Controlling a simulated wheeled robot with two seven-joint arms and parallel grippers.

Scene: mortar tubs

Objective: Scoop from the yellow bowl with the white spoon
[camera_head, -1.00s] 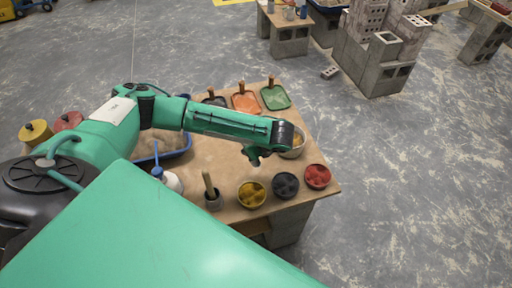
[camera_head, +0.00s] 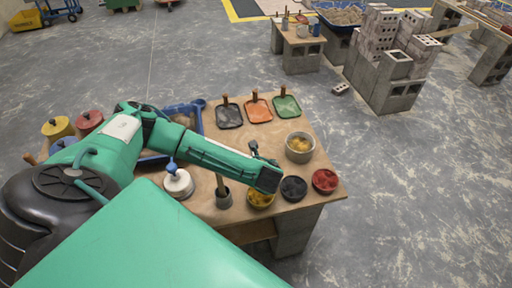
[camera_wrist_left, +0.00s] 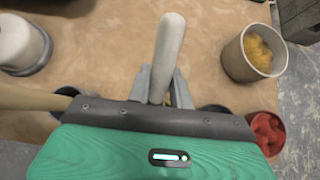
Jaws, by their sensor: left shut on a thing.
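The bowl of yellow powder (camera_head: 260,201) stands at the table's front edge, partly hidden by the end of my left arm. In the left wrist view I cannot make it out; my gripper body covers the middle. My left gripper (camera_head: 256,152) shows small and dark beyond the arm's end, over the table. In the wrist view its two fingers (camera_wrist_left: 160,88) are shut on the white spoon (camera_wrist_left: 169,45), whose pale, rounded end sticks out beyond them. I cannot tell the spoon clearly in the head view. My right gripper is not in view.
A pale pot with yellow contents (camera_head: 300,146) stands at the right. Black (camera_head: 293,188) and red (camera_head: 325,181) bowls stand along the front. A grey cup with a wooden handle (camera_head: 223,197) and a white jar (camera_head: 179,183) are left of the yellow powder.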

